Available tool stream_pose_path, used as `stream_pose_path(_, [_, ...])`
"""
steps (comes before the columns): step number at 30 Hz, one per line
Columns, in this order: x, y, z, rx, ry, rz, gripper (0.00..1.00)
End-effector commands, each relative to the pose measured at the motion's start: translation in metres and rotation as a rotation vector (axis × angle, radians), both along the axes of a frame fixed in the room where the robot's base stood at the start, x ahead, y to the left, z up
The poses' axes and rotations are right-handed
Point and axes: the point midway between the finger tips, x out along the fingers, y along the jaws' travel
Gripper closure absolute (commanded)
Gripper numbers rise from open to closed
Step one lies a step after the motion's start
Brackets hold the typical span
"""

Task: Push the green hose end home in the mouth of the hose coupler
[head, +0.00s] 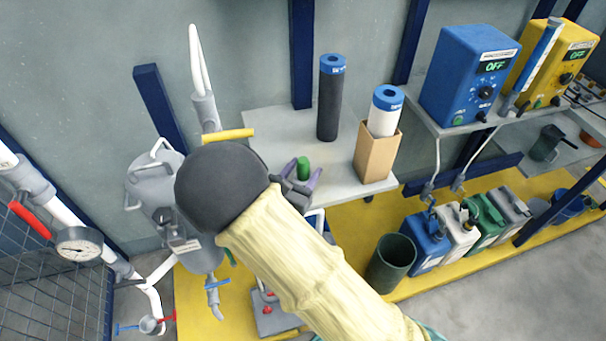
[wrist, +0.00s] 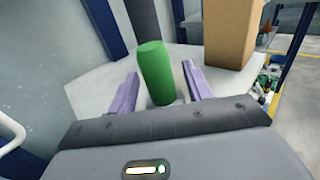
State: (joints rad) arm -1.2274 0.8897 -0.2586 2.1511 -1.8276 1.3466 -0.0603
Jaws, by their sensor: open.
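The green hose end (wrist: 154,68) is a plain green cylinder with a rounded top. It stands roughly upright over the grey shelf, between the two purple fingers of my gripper (wrist: 160,72). Gaps show on both sides of it, so the fingers are apart and not closed on it. In the head view, the top of the green hose end (head: 303,163) shows between the fingertips of my gripper (head: 304,172). Its lower part is hidden there by my gripper. I cannot make out the hose coupler or its mouth in either view.
On the grey shelf (head: 270,125) stand a dark filter cylinder (head: 330,98) with a blue top and a cardboard box (head: 376,152) holding a white one. A grey tank (head: 155,185) is at the left. A dark green bin (head: 392,262) stands on the yellow platform.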

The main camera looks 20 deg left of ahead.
Motion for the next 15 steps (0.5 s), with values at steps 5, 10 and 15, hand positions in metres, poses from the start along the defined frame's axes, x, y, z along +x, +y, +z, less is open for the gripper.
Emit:
stream_pose_path(5, [0.0012,-0.0003,0.0,0.0,0.0,0.0,0.5])
stream_pose_path(10, [0.001,-0.0002,0.0,0.0,0.0,0.0,0.5])
stream_pose_path(15, [0.0009,-0.0002,0.0,0.0,-0.001,0.0,0.5])
